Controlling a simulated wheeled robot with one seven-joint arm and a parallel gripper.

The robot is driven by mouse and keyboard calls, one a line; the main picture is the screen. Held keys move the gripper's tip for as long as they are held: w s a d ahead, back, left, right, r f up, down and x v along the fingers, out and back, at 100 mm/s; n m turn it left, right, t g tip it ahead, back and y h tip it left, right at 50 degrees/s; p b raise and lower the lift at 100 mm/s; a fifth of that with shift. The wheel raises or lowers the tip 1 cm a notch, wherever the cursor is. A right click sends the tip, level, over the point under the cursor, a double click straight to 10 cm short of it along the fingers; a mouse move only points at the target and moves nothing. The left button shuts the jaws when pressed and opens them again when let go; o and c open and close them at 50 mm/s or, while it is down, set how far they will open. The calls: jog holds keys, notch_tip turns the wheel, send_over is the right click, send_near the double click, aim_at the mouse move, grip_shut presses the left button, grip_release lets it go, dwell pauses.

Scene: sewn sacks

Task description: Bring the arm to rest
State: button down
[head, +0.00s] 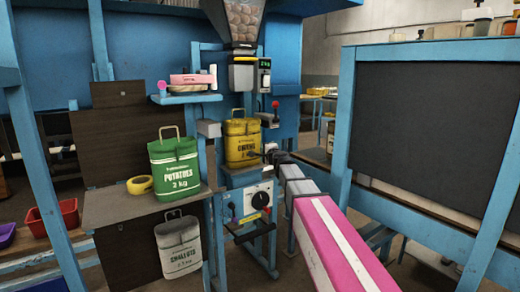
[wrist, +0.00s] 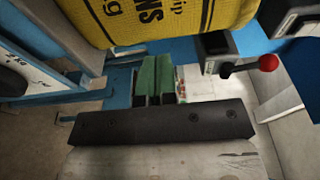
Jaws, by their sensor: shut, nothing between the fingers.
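My gripper (wrist: 156,76) is shut and empty, its green fingers side by side in the wrist view. In the head view my gripper (head: 256,155) is at the lower right of the yellow onions sack (head: 241,143), at the end of my pink and grey arm. The sack stands upright on the blue filling machine under the hopper. In the wrist view the yellow sack (wrist: 165,22) fills the top, just beyond the fingertips. Whether they touch it I cannot tell.
A green potatoes sack (head: 174,168) stands on the shelf (head: 120,208) beside yellow tape (head: 139,185). A white shallots sack (head: 179,246) is below. The hopper (head: 243,20) hangs above the onions. A red-knobbed lever (wrist: 267,62) is close right of my gripper. A dark framed board (head: 430,115) stands right.

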jog(key=v, duration=0.6)
jog(key=s+d+f+n+g, duration=0.1)
jog(key=s+f+n+g, duration=0.2)
jog(key=s+f, duration=0.35)
jog(key=s+d+f+n+g+h, duration=0.15)
jog(key=s+f+n+g, duration=0.25)
jog(key=f, duration=0.6)
jog(key=s+d+f+n+g, duration=0.25)
jog(key=s+f, duration=0.25)
jog(key=f, duration=0.4)
jog(key=s+d+f+n+g+h, duration=0.2)
jog(key=s+d+f+g, duration=0.1)
jog(key=s, duration=0.4)
jog(key=s+d+f+n+g+h, duration=0.2)
jog(key=s+d+f+g+h, duration=0.1)
jog(key=s+d+f, duration=0.3)
notch_tip(320, 180, down, 3)
jog(key=shift+s+d+r+g, duration=0.15)
jog(key=shift+s+d+g, duration=0.3)
jog(key=shift+s, duration=0.6)
